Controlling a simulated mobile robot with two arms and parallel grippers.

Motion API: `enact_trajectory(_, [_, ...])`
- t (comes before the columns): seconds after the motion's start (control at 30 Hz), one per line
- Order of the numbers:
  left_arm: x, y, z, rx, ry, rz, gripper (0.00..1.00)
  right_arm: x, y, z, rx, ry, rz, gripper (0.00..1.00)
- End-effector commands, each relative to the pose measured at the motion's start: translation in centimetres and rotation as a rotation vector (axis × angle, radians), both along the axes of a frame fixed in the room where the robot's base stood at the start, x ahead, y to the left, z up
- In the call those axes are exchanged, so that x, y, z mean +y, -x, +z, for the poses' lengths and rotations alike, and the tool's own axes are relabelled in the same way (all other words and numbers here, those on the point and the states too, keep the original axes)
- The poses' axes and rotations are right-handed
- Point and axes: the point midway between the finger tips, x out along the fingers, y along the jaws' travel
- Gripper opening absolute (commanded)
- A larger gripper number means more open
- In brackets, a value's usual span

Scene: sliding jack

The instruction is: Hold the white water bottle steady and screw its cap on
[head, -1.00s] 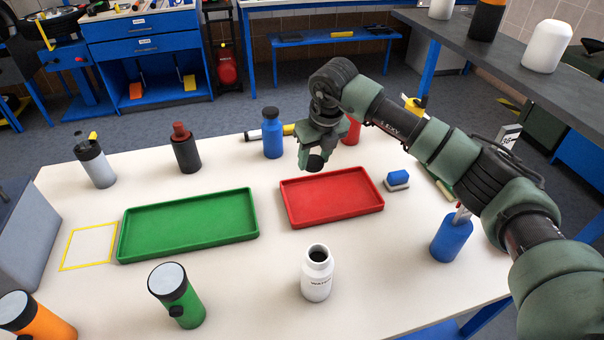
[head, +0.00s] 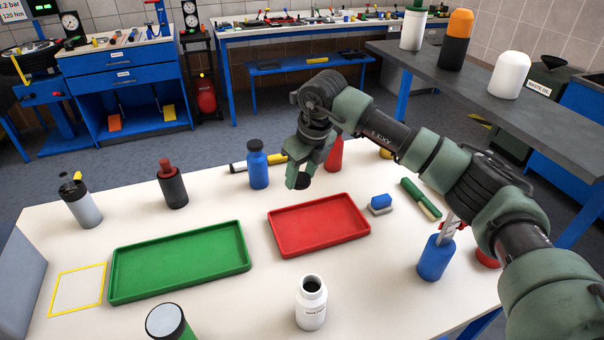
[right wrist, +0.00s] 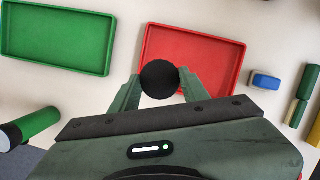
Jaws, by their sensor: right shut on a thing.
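The white water bottle (head: 311,306) stands upright at the front of the table, its dark mouth open on top. My right gripper (head: 299,181) is in the air above the back edge of the red tray, behind the bottle in the head view. It is shut on a round black cap (head: 303,181). In the right wrist view the black cap (right wrist: 159,79) sits between the two green fingers, with the red tray (right wrist: 190,50) below. The bottle is not in the right wrist view. My left gripper is not in view.
A green tray (head: 180,289) lies left of the red tray (head: 271,226). A blue bottle (head: 258,168), black bottle (head: 172,190) and grey bottle (head: 80,205) stand behind. A blue container (head: 434,259) and blue block (head: 380,200) are right. The table around the white bottle is mostly clear.

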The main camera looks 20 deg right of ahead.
Motion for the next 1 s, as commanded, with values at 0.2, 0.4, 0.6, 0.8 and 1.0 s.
enact_trajectory(0.2, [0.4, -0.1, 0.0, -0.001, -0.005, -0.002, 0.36, 1.4, 4.8, -0.6, 0.002, 0.000, 0.617, 0.08])
enact_trajectory(0.4, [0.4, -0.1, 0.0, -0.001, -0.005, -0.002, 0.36, 2.6, 10.9, -1.6, 0.004, -0.002, 1.307, 0.08])
enact_trajectory(0.6, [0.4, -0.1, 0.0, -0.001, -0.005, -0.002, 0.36, 2.8, 18.0, -2.6, 0.008, -0.003, 2.023, 0.08])
enact_trajectory(0.8, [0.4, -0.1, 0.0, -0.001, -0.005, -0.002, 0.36, 2.4, 23.8, -3.1, 0.005, -0.001, 2.566, 0.08])
enact_trajectory(1.0, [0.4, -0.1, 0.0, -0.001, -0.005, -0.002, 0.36, 2.1, 26.0, -3.3, 0.004, -0.001, 2.773, 0.08])
